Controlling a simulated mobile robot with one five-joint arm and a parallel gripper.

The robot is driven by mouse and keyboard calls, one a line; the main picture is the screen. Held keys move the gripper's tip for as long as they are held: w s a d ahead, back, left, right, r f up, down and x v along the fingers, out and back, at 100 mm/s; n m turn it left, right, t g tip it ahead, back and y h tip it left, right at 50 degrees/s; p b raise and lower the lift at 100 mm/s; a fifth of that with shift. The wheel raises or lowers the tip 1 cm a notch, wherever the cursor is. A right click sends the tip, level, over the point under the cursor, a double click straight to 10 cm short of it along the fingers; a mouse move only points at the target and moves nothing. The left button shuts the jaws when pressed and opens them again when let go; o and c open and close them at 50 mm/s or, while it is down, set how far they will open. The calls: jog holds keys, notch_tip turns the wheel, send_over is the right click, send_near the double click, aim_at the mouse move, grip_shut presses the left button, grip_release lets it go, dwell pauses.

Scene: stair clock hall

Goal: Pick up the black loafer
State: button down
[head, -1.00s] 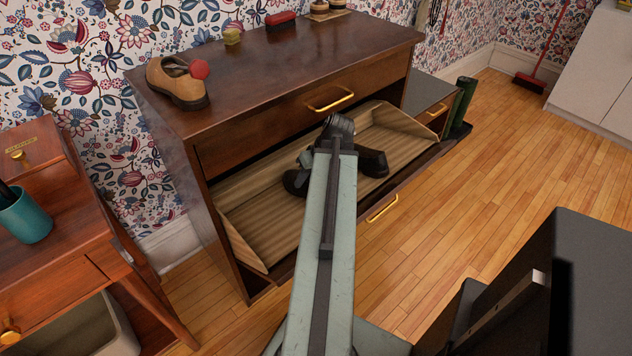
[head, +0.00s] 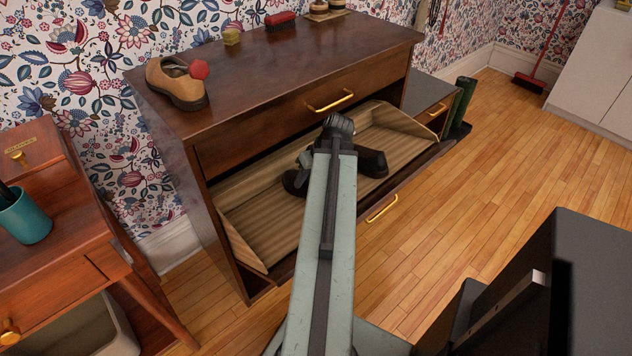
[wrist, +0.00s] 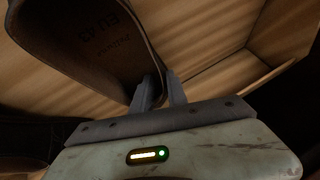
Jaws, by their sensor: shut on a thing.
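A black loafer (head: 372,163) shows in the head view to the right of my arm, in the open tilt-out compartment. More dark shoe (head: 295,182) shows left of my arm; my arm hides the part between. In the wrist view, my gripper (wrist: 163,88) is shut on the edge of a shoe (wrist: 85,45), with one finger on each side of its wall. Its brown inner face carries faint "EU 43" print. Another dark shape (wrist: 30,140) lies at the lower left of that view. My fingertips are hidden in the head view.
The ribbed tilt-out compartment (head: 255,220) has side walls close by. The brown cabinet top (head: 275,75) above it holds a tan shoe (head: 177,82) and a red brush (head: 281,20). A side table with a teal cup (head: 25,217) stands left. Wooden floor (head: 470,190) is clear at right.

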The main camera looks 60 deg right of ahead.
jog(key=shift+s, duration=0.15)
jog(key=shift+s+d+r+p, duration=0.1)
jog(key=shift+s+r+p, duration=0.05)
jog(key=shift+r+p, duration=0.2)
jog(key=s+d+r+p, duration=0.1)
jog(key=s+r+p, duration=0.2)
jog(key=s, duration=0.3)
jog(key=s+d+r+p, duration=0.2)
jog(key=s+r+p, duration=0.2)
jog(key=s, duration=0.3)
jog(key=shift+d+r, duration=0.2)
jog(key=shift+d, duration=0.05)
